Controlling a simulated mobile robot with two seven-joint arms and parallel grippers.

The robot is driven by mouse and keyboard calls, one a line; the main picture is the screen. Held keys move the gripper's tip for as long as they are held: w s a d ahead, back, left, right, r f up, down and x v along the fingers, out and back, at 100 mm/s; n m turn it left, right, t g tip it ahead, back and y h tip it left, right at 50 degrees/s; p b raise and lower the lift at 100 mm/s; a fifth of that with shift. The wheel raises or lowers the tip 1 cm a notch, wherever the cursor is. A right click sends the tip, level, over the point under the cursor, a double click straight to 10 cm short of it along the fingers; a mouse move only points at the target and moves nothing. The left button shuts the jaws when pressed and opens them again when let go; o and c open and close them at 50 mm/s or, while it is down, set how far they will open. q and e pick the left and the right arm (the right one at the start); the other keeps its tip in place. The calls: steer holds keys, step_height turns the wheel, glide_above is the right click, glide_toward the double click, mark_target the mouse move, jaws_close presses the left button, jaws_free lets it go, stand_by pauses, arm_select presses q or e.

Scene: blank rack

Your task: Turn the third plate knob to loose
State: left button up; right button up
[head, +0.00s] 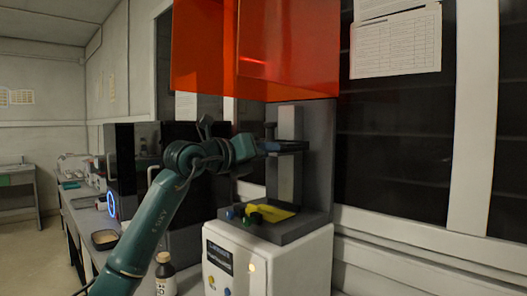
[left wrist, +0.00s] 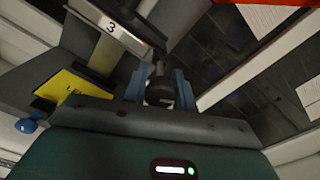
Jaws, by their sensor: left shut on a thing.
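My left gripper (head: 268,146) reaches in from the left to the raised dark plate (head: 292,146) at the printer's column. In the left wrist view its two blue fingers (left wrist: 160,88) are shut on a dark round knob (left wrist: 159,93). Behind the knob is a grey block marked 3 (left wrist: 111,27). The fingers hide the knob's sides, and I cannot tell how far it is turned. In the head view the knob is hidden at the gripper. My right gripper is in neither view.
The printer (head: 300,258) has a white base and a raised orange hood (head: 255,45). Its grey tray holds a yellow sheet (head: 276,213), with small blue and green knobs at its front left.

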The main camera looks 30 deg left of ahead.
arm_select(q)
steer(key=shift+n, duration=0.9)
steer(key=n, duration=0.2)
steer(key=shift+n+p, duration=0.4)
steer(key=n, duration=0.2)
steer(key=shift+r+n+p, duration=0.1)
steer(key=shift+n+p, duration=0.2)
steer(key=shift+p, duration=0.05)
steer(key=shift+n+p, duration=0.35)
steer(key=shift+n, duration=1.05)
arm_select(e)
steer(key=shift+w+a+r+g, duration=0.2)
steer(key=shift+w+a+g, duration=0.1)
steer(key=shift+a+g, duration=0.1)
arm_select(q)
steer(key=shift+n, duration=0.3)
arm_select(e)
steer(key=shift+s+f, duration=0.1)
arm_select(q)
steer(key=o, duration=1)
